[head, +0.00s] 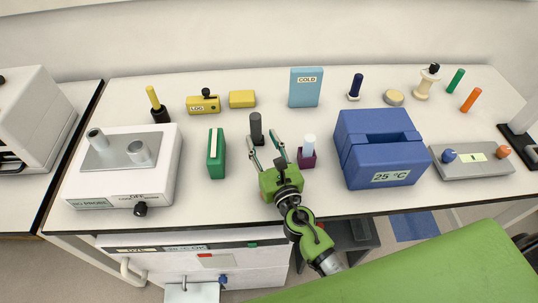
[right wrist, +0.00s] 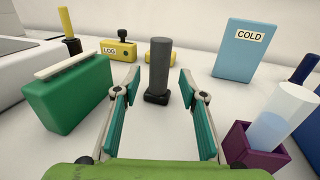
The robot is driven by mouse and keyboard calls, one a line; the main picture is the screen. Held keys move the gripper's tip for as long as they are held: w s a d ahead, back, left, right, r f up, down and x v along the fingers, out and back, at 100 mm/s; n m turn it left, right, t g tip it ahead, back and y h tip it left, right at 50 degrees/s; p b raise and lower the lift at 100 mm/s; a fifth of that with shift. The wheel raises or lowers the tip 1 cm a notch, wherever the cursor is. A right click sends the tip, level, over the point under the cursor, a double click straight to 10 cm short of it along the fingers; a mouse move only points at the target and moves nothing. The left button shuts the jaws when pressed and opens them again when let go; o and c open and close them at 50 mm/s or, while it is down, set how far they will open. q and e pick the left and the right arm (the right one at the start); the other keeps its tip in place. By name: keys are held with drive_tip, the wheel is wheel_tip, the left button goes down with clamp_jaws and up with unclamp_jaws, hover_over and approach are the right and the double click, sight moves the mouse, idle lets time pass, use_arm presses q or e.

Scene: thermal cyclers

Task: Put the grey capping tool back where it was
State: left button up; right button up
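The grey capping tool, a dark grey cylinder (head: 256,124), stands upright on the bench in or on a small black base. In the right wrist view the grey tool (right wrist: 160,62) is straight ahead, its black base (right wrist: 157,97) under it. My right gripper (head: 264,144) is open and empty, on the front side of the tool. In the right wrist view my gripper's teal-padded fingers (right wrist: 159,82) spread to the left and right of the tool's line, with clear gaps to it. Whether the fingertips reach level with the tool is hard to tell. My left gripper is not in view.
A green block (head: 216,153) stands left of my right gripper. A purple holder (head: 306,158) with a white cylinder stands close on its right. Behind are a yellow LOG box (head: 203,104), a yellow block (head: 242,99) and a blue COLD box (head: 306,88). A blue 25 °C block (head: 380,150) is farther right.

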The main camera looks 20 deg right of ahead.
drive_tip(key=s+b, duration=0.1)
drive_tip(key=s, duration=0.3)
drive_tip(key=shift+s+d+f, duration=0.1)
drive_tip(key=shift+s+d, duration=0.05)
drive_tip(key=shift+s, duration=0.85)
